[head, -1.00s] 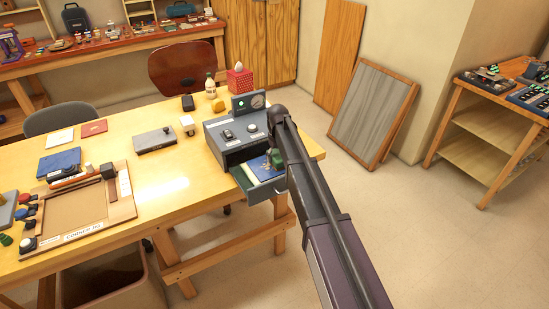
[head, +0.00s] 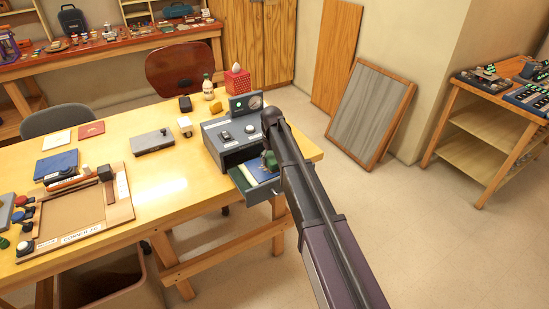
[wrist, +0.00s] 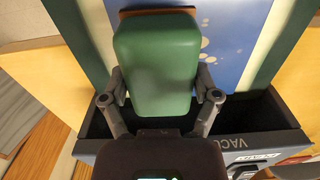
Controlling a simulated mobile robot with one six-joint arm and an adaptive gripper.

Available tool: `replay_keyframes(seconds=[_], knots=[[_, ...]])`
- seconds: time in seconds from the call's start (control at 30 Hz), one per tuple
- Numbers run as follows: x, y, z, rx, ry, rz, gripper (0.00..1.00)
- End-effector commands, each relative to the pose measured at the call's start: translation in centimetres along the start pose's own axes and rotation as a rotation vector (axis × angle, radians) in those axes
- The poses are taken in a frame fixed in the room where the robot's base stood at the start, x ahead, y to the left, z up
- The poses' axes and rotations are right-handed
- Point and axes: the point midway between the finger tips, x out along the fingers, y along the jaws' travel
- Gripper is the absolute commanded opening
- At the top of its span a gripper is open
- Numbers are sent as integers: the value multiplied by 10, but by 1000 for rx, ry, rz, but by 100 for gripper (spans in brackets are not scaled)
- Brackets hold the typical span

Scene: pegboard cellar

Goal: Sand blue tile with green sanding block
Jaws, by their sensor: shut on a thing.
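The green sanding block (wrist: 157,50) is gripped between the two fingers of my gripper (wrist: 160,92). In the head view, the block (head: 269,160) is small and partly hidden by my arm. The blue tile (wrist: 232,35), with pale spots on its face, lies under and beyond the block. In the head view, part of the tile (head: 258,173) shows in the drawer (head: 252,189). I cannot tell whether the block touches the tile.
The unit stands at the table's (head: 177,186) right end. A grey flat box (head: 152,141), a blue book (head: 56,165) and a framed tray (head: 125,208) lie to its left. A bottle (head: 208,87) and a red box (head: 237,82) stand behind it.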

Motion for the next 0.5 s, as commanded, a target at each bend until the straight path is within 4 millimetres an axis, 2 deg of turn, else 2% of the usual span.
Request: replay_keyframes(seconds=[0.3,0.5], knots=[[2,-21,1,-1,0,0,41],[2,-28,1,0,0,-1,42]])
